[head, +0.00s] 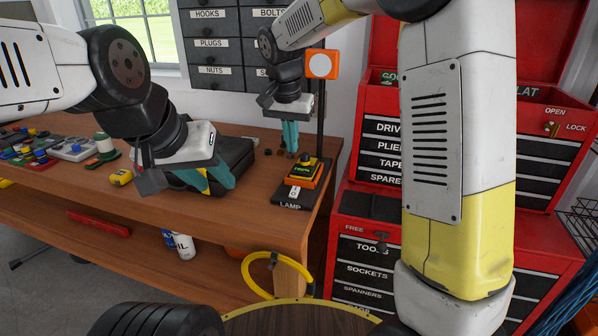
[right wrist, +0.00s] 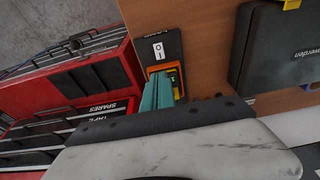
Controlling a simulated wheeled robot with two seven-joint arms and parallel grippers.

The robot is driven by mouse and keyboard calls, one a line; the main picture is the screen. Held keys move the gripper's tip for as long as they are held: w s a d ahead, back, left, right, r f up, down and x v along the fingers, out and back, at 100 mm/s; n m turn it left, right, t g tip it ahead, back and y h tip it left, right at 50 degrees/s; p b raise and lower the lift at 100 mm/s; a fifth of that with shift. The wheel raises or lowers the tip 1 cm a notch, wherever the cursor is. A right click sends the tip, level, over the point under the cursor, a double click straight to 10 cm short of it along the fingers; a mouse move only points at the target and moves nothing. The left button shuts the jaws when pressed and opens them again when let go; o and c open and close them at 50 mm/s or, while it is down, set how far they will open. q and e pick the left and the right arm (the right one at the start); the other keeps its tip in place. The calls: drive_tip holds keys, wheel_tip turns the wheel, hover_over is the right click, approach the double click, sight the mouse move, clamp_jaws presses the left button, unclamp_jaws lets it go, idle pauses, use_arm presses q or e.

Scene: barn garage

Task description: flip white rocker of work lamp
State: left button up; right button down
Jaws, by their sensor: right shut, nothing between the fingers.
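The work lamp has a square orange head (head: 321,64) on a dark pole and a black base marked LAMP at the table's right end. On the base are an orange and yellow box (head: 305,172) and, in front of it, the white rocker (head: 294,191). The rocker, marked O and I, also shows in the right wrist view (right wrist: 158,50). My right gripper (head: 290,150) is shut and empty, pointing down above and behind the base, apart from the rocker. In its wrist view the teal fingers partly cover the box. My left gripper (head: 212,188) is open over the table, left of the lamp.
A black case (head: 237,155) lies behind my left gripper; a yellow tape measure (head: 121,177) and several small devices are farther left. Red tool chests (head: 372,228) stand right of the table. A yellow hose (head: 252,277) hangs at the front. Wood left of the base is clear.

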sight(295, 193)
drive_tip(key=x, duration=1.4)
drive_tip(key=shift+w+f+g, duration=0.2)
drive_tip(key=shift+f+g, duration=0.1)
drive_tip(key=shift+s, duration=0.1)
drive_tip(key=shift+s+f, duration=0.1)
drive_tip(key=shift+s, duration=0.05)
drive_tip(key=shift+s+a, duration=0.2)
drive_tip(key=shift+s, duration=0.5)
drive_tip(key=shift+r, duration=0.45)
wheel_tip(295, 193, up, 13)
drive_tip(key=s, duration=0.1)
drive_tip(key=shift+s+a+r, duration=0.2)
drive_tip(key=shift+s+a, duration=0.05)
drive_tip(key=shift+a, duration=0.05)
